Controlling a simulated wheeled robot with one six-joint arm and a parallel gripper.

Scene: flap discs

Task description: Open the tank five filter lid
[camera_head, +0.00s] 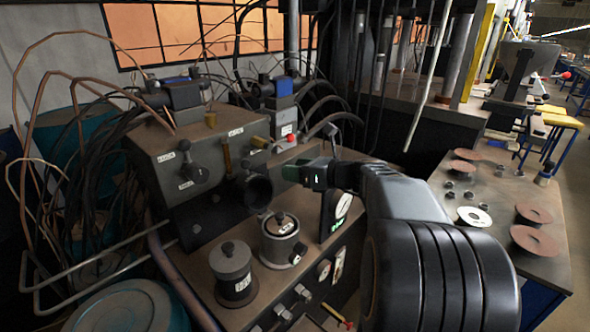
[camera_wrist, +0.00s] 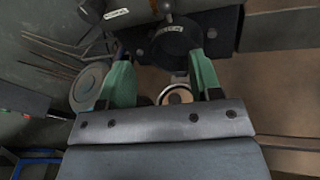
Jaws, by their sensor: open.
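Two filter-like canisters stand on the bench in the head view: a dark grey one (camera_head: 233,285) with a black-knobbed lid (camera_head: 229,261), and a lighter metal one (camera_head: 280,248) with a knobbed lid (camera_head: 281,223). Their labels are too small to read, so I cannot tell which is tank five. My gripper (camera_head: 316,176), with green fingers, is above and right of the canisters. In the wrist view my gripper (camera_wrist: 163,84) is open, its fingers apart with nothing held. A dark round part (camera_wrist: 178,35) lies beyond the fingertips, and a pale ring (camera_wrist: 177,95) shows between the fingers.
A grey valve block (camera_head: 205,150) with knobs and a dark round port (camera_head: 257,190) stands behind the canisters. Hoses and copper pipes crowd the left. A gauge (camera_head: 343,205) sits near my gripper. A side table (camera_head: 510,200) holds flap discs (camera_head: 534,240).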

